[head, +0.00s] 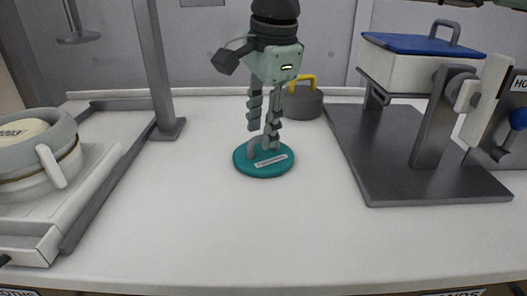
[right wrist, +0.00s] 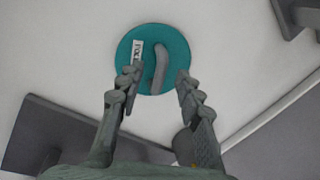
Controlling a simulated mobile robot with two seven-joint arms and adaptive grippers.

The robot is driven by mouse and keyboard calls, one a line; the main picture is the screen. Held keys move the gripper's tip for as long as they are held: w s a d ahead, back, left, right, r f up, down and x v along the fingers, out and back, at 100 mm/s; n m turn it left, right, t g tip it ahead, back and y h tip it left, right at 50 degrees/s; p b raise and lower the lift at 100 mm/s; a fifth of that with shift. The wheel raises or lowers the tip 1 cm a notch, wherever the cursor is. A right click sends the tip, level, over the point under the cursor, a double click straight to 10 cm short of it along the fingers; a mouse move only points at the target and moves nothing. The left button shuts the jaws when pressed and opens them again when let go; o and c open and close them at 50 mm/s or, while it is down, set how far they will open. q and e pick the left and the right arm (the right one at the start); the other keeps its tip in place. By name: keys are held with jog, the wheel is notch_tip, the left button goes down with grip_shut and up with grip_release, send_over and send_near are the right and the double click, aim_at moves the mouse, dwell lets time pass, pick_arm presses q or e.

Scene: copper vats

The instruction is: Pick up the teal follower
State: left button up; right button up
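The teal follower (head: 281,164) is a flat round disc with a grey upright handle and a white label. It lies on the white worktop in the middle of the head view. My right gripper (head: 261,137) points down over it, fingers apart. In the right wrist view the teal disc (right wrist: 124,50) lies between and beyond the fingertips (right wrist: 158,78), and its curved grey handle stands between the two fingers with gaps on both sides. The gripper holds nothing. My left gripper is not in view.
A grey round weight (head: 305,106) with a yellow handle stands just behind the follower. A white box with a blue lid (head: 420,44) sits in a dark stand (head: 385,160) at right. A grey pot (head: 30,170) stands on a pale tray at left. The front worktop (head: 260,235) is clear.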

jog(key=shift+w+a+f, duration=0.1)
jog(key=shift+f, duration=0.7)
grip_shut()
